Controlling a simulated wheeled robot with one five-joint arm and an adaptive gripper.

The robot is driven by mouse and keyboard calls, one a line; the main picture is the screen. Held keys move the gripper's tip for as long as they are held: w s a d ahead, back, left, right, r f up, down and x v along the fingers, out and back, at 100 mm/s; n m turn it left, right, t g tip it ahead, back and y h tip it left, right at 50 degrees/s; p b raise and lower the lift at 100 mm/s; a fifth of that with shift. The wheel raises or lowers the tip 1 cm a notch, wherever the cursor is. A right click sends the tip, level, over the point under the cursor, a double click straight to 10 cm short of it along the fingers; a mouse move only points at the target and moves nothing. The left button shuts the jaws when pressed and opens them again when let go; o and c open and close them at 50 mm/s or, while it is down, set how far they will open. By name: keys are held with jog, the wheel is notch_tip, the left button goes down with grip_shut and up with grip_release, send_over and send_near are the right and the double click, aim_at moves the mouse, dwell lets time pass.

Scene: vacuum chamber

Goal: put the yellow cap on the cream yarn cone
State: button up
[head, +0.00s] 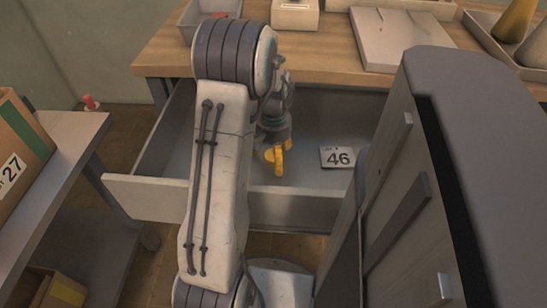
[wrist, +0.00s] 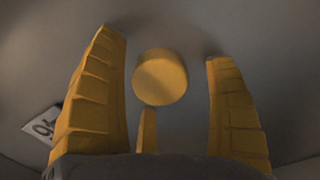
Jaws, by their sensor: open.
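My gripper (head: 275,158) reaches down into the open drawer (head: 147,194), its yellow fingers spread. In the wrist view the yellow cap (wrist: 160,77), a round flat-faced piece, shows beyond the fingers, between the left and right ones, with visible gaps on both sides. The third finger's tip shows just below it. The cap cannot be made out in the head view, where my gripper and arm cover that spot. A beige cone (head: 537,47), perhaps the cream yarn cone, stands partly cut off at the far right on the bench.
A mustard cone (head: 516,19) stands beside the beige one in a grey tray (head: 489,40). A grey cabinet-like body (head: 420,170) blocks the right; a side table (head: 60,180) with a box stands left.

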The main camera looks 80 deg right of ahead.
jog(key=shift+f, duration=0.1)
jog(key=shift+c, duration=0.5)
jog(key=c, duration=0.8)
jog(key=shift+c, duration=0.2)
